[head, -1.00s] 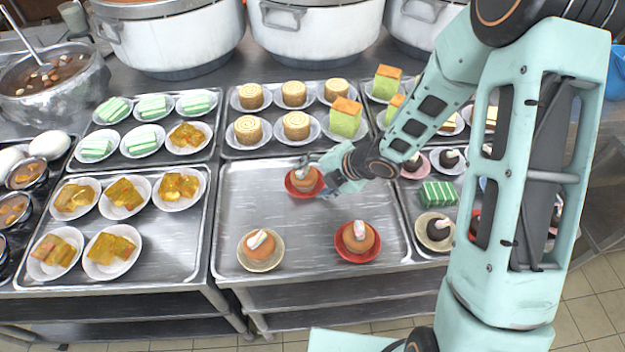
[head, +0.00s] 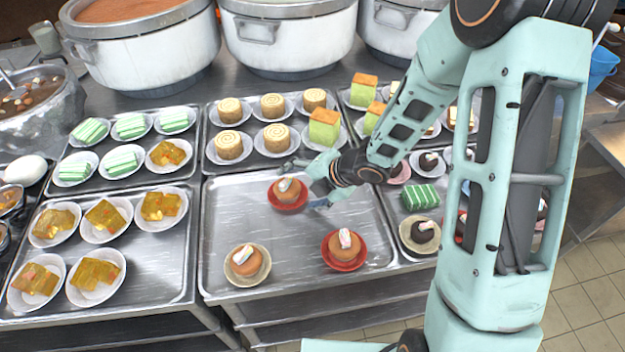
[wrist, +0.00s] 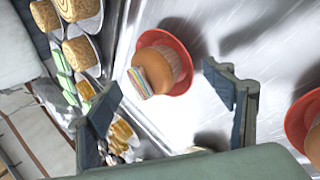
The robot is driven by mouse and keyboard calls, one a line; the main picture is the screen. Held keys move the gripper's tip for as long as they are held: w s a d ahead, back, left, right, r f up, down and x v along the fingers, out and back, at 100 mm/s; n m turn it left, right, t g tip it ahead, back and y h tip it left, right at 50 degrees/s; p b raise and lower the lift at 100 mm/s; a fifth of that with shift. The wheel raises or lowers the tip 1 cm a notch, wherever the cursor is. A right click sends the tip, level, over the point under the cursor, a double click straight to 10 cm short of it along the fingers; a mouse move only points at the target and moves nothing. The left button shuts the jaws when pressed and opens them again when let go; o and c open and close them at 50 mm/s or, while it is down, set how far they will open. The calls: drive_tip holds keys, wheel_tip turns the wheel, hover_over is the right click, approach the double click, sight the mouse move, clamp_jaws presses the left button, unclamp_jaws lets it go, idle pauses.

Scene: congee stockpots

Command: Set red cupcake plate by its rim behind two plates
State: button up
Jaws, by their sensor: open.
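A red plate (head: 290,207) with a brown cupcake (head: 288,187) sits flat in the back middle of the large front tray. Two plates are in front of it: a beige plate (head: 247,280) at left and another red plate (head: 344,266) at right, each with a cupcake. My gripper (head: 308,186) is just right of the back red plate, open and empty. In the wrist view my open gripper (wrist: 165,105) has its fingers spread, with the back red plate (wrist: 184,60) beyond their tips. The second red plate (wrist: 292,122) is cut off at the right edge.
Filled trays flank the front tray on both sides, and large pots (head: 288,40) stand at the back. Bare tray metal (head: 230,215) is left of the back red plate.

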drive_tip(key=p+v, duration=0.3)
drive_tip(key=v, duration=0.7)
